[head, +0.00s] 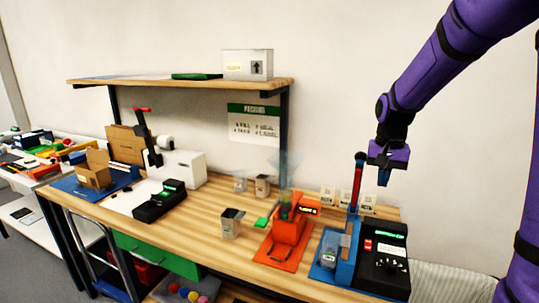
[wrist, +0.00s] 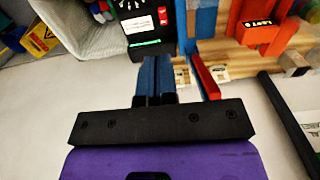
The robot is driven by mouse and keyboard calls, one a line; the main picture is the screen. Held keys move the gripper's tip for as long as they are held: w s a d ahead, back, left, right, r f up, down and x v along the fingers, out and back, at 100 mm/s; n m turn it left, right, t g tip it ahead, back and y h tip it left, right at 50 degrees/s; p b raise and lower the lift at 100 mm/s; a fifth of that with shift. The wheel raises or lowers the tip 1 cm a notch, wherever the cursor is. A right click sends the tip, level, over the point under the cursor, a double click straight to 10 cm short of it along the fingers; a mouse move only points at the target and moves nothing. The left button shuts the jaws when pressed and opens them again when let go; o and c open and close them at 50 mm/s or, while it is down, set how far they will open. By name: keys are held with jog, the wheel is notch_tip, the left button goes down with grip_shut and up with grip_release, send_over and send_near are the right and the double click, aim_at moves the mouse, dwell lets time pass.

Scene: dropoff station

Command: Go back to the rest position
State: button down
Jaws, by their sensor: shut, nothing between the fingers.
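My gripper (head: 384,177) hangs at the end of my purple arm at the right, above the back right of the wooden workbench (head: 200,228). Its fingers are shut with nothing between them, and it is clear of the bench. In the wrist view the closed blue fingers (wrist: 156,78) point toward a black device with a green display (wrist: 145,25). The same black device (head: 383,262) stands at the bench's right end, beside a blue press-like stand (head: 345,250) with a red and blue upright lever (head: 357,182).
An orange machine (head: 290,228) stands left of the blue stand. Metal cups, such as one at the bench front (head: 231,224), and white small boxes (head: 347,201) stand nearby. A shelf (head: 180,83) with a white box (head: 247,64) rises at the back left. The wall area around my gripper is free.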

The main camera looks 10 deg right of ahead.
jog(key=s+a+r+n+t, duration=0.1)
jog(key=s+a+r+n, duration=0.1)
jog(key=s, duration=0.5)
jog(key=s+a+r+n+t, duration=0.2)
jog(key=s+a+r, duration=0.3)
jog(key=s, duration=0.3)
jog(key=s+a+r+n+t, duration=0.2)
jog(key=s+a+r, duration=0.2)
jog(key=s, duration=0.4)
jog(key=shift+s+r, duration=0.15)
jog(key=shift+r, duration=0.15)
jog(key=c, duration=1.8)
grip_release()
jog(key=shift+s+n, duration=0.3)
jog(key=shift+s, duration=0.05)
jog(key=o, duration=0.6)
jog(key=shift+s+f, duration=0.1)
jog(key=shift+s, duration=0.1)
jog(key=shift+c, duration=0.2)
jog(key=shift+w, duration=0.15)
